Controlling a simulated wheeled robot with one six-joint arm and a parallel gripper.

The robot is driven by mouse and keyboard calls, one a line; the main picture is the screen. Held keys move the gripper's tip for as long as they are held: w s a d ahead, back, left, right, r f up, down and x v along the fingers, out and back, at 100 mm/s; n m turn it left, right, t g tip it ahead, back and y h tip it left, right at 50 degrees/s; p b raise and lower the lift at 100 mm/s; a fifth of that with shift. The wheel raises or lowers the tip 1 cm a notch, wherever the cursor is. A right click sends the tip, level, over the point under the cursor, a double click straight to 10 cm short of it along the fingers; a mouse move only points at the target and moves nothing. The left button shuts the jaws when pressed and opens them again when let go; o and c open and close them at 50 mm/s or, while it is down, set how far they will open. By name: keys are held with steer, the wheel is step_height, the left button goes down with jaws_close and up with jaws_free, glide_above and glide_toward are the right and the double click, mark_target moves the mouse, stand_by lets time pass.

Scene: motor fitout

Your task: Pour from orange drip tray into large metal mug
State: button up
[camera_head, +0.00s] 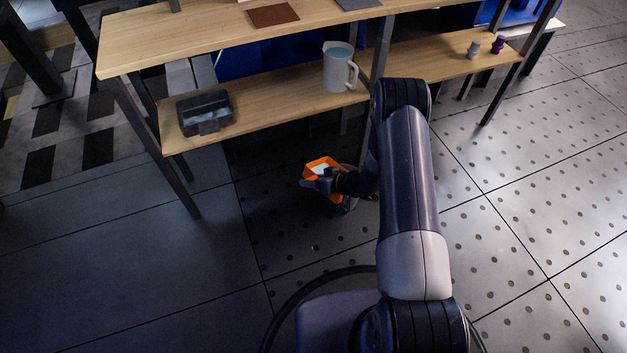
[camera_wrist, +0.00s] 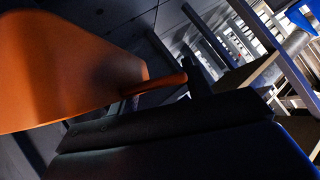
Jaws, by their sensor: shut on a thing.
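The orange drip tray (camera_head: 311,168) is held by my gripper (camera_head: 322,183) in front of the lower shelf, below its level, and a pale content shows inside. In the wrist view its orange wall (camera_wrist: 70,65) fills the left, and a thin orange part (camera_wrist: 155,85) reaches toward a dark finger. My gripper (camera_wrist: 195,88) is shut on the tray. The large metal mug (camera_head: 339,70), pale grey with a handle on its right, stands upright on the lower shelf, to the right of and behind the tray. Pale blue shows at its mouth. The mug is not recognisable in the wrist view.
The wooden lower shelf (camera_head: 270,108) holds a dark box (camera_head: 204,110) at left and two small items, grey (camera_head: 473,49) and purple (camera_head: 497,45), at right. A dark upright post stands just right of the mug. Open floor lies at left.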

steer(key=shift+w+r, duration=0.1)
steer(key=shift+r, duration=0.05)
steer(key=shift+d+r, duration=0.15)
steer(key=shift+r, duration=0.05)
stand_by(0.3)
stand_by(0.4)
steer(key=shift+w+d+r+m+p, duration=0.1)
steer(key=shift+w+r+m+p, duration=0.05)
steer(key=shift+r+m+p, duration=0.2)
steer(key=shift+y, duration=0.3)
steer(key=shift+w+d+r, duration=0.1)
steer(key=shift+r, duration=0.15)
stand_by(0.5)
steer(key=shift+w+d+r+m+g+p, duration=0.1)
steer(key=shift+d+r+m+g+p, duration=0.05)
steer(key=shift+r+m+g+p, duration=0.15)
stand_by(0.4)
